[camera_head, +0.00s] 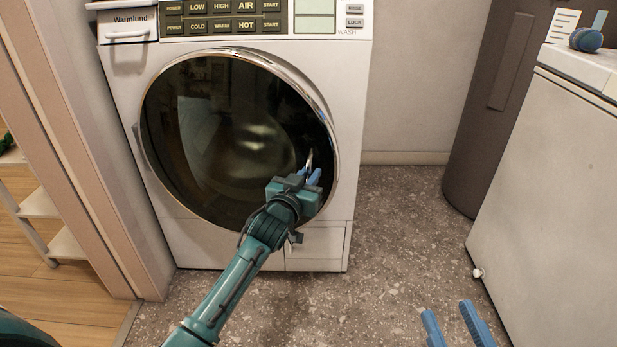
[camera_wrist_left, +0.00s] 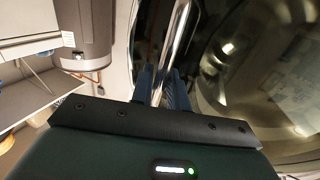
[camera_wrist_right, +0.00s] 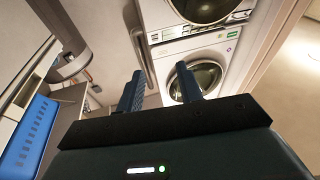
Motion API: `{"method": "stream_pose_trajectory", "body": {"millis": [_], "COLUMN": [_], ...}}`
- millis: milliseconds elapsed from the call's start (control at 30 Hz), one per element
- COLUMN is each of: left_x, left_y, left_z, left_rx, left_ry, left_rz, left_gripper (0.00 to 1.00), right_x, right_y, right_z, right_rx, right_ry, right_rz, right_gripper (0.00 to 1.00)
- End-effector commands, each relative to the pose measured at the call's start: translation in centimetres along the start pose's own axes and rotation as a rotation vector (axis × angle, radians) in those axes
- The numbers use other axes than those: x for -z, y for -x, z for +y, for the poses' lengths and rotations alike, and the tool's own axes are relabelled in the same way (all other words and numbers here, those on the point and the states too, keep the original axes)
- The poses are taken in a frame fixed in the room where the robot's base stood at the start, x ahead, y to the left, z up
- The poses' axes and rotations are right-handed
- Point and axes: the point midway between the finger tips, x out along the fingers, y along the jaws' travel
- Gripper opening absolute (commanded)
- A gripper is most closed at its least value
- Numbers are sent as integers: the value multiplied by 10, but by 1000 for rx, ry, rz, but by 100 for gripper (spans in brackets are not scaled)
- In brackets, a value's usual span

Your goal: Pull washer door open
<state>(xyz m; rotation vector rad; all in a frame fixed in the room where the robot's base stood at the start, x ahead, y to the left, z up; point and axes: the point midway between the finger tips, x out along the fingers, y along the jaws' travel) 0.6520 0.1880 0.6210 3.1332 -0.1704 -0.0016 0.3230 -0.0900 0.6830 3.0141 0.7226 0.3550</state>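The washer (camera_head: 125,85) is white, with a round, dark glass door (camera_head: 220,130) in a chrome rim. A thin chrome handle (camera_head: 309,160) is at the door's lower right edge. My left gripper (camera_head: 312,176) is at this handle. In the left wrist view, its blue fingers are close together on both sides of the chrome handle (camera_wrist_left: 173,50), shut on it. The door looks shut or almost shut; I cannot tell if there is a small gap. My right gripper (camera_head: 452,314) is empty and open over the floor; its spread fingers also show in the right wrist view (camera_wrist_right: 160,85).
A white cabinet or appliance (camera_head: 555,170) stands at the right, with a blue round object (camera_head: 586,38) on top. A dark grey cylinder (camera_head: 500,100) is behind it. The speckled floor (camera_head: 385,240) in front is clear. A wall edge (camera_head: 75,130) is close at left.

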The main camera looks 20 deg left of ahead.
Motion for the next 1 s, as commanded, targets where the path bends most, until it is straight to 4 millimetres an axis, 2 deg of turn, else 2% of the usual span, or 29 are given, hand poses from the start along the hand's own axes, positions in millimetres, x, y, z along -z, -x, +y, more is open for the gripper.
{"method": "stream_pose_trajectory", "body": {"millis": [33, 233, 733, 933, 1000], "left_x": [0, 0, 1, 4, 5], "left_y": [0, 0, 3, 24, 38], "left_z": [0, 0, 0, 0, -1], "left_rx": [0, 0, -4, -43, -69], "left_ry": [0, 0, -1, -4, -5], "left_rz": [0, 0, 1, -3, -5], "left_gripper": [16, 0, 0, 0, 0], "right_x": [0, 0, 1, 13, 7], "right_y": [0, 0, -1, -4, 0], "right_z": [0, 0, 0, 2, 4], "right_rx": [1, 4, 4, 3, -9], "right_ry": [1, 4, 8, 47, 70], "right_rz": [0, 0, -2, -8, -39], "right_gripper": [36, 36, 36, 36, 36]}}
